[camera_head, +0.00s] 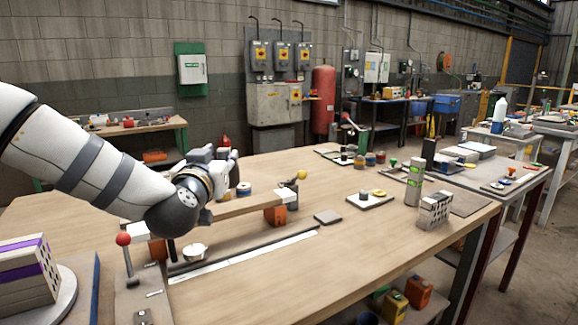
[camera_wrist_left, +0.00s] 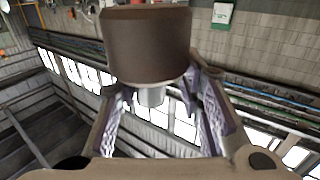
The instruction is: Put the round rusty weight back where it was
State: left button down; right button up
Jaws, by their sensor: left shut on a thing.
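My left gripper (camera_head: 228,160) is raised above the far side of the wooden table, with its arm coming in from the left. In the left wrist view, its two fingers are closed around the lower part of a round, rusty-brown weight (camera_wrist_left: 147,45) with a short pale metal stub (camera_wrist_left: 149,96) under it. The weight is hard to make out in the head view. Several small round pieces (camera_head: 370,159) stand on a tray farther back. My right gripper is not in view.
A wooden beam (camera_head: 246,207) rests on orange blocks (camera_head: 275,215) below my left gripper. A red-knobbed lever (camera_head: 124,240) stands front left. A hollow brick (camera_head: 434,210) and a tray with a yellow disc (camera_head: 380,193) stand at right. The front middle of the table is clear.

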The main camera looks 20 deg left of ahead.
pick_arm(q)
jog(key=s+d+f+m+h, duration=0.2)
jog(key=s+d+f+h, duration=0.2)
jog(key=s+d+f, duration=0.4)
jog(key=s+d, duration=0.3)
jog(key=d, duration=0.2)
jog(key=shift+s+d+f+m+t, duration=0.2)
jog(key=shift+s+m+t, duration=0.1)
jog(key=shift+m+t, duration=0.1)
jog(key=shift+a, duration=0.1)
